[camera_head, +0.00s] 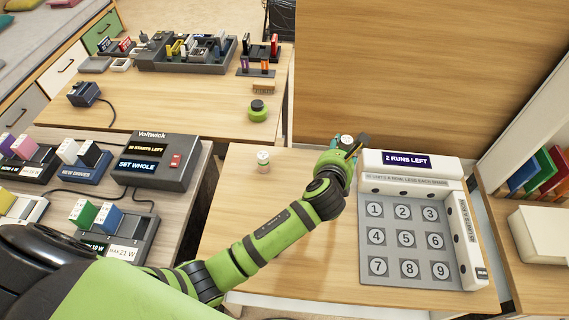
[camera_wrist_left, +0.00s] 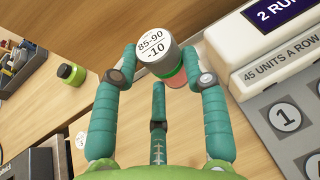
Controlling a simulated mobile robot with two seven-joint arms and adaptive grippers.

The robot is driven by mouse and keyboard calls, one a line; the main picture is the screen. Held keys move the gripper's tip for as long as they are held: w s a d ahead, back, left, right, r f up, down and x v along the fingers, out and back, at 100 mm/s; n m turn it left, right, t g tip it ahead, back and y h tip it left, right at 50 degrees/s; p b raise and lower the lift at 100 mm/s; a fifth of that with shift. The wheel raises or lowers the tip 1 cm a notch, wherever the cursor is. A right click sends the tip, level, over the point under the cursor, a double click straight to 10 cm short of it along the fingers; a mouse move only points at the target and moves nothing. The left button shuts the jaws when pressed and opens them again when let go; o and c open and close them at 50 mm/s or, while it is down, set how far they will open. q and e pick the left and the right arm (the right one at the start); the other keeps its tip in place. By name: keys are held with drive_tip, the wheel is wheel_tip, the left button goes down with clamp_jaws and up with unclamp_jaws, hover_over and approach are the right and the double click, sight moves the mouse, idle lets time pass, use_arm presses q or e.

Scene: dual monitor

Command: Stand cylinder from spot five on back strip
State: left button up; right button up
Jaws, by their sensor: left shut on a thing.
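My left gripper (camera_head: 349,143) is shut on a short cylinder (camera_wrist_left: 153,43) with a white top reading "85-90 -10", a grey upper side and green and red bands below. It holds the cylinder just left of the display box, near the back strip's left end; in the head view the fingers mostly hide it. The back strip (camera_head: 411,186) is a white ledge with dark holes, behind the numbered board (camera_head: 371,268). Spot five (camera_head: 405,239) is bare. Another small cylinder (camera_head: 263,161) stands on the table to the left. My right gripper is not in view.
The display box (camera_head: 371,161) reads "2 RUNS LEFT" behind the strip. A white side strip (camera_head: 467,243) borders the board's right. A tall wooden panel (camera_head: 430,70) rises behind. A voltage box (camera_head: 153,160) stands on the left table. The table left of the board is mostly clear.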

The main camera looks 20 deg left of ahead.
use_arm(q)
drive_tip(key=a+f, duration=0.2)
drive_tip(key=a, duration=0.1)
drive_tip(key=s+a+f, duration=0.1)
drive_tip(key=a, duration=0.2)
drive_tip(key=s+a+f+p, duration=0.1)
drive_tip(key=a+f, duration=0.1)
drive_tip(key=a, duration=0.1)
drive_tip(key=shift+a+f, duration=0.2)
drive_tip(key=shift+f, duration=0.15)
wheel_tip(320, 180, down, 4)
drive_tip(key=shift+r+b, duration=0.1)
drive_tip(key=shift+b, duration=0.45)
drive_tip(key=shift+a, duration=0.1)
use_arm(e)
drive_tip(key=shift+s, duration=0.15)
use_arm(q)
drive_tip(key=shift+f, duration=0.2)
drive_tip(key=shift+f, duration=0.15)
drive_tip(key=o, duration=0.8)
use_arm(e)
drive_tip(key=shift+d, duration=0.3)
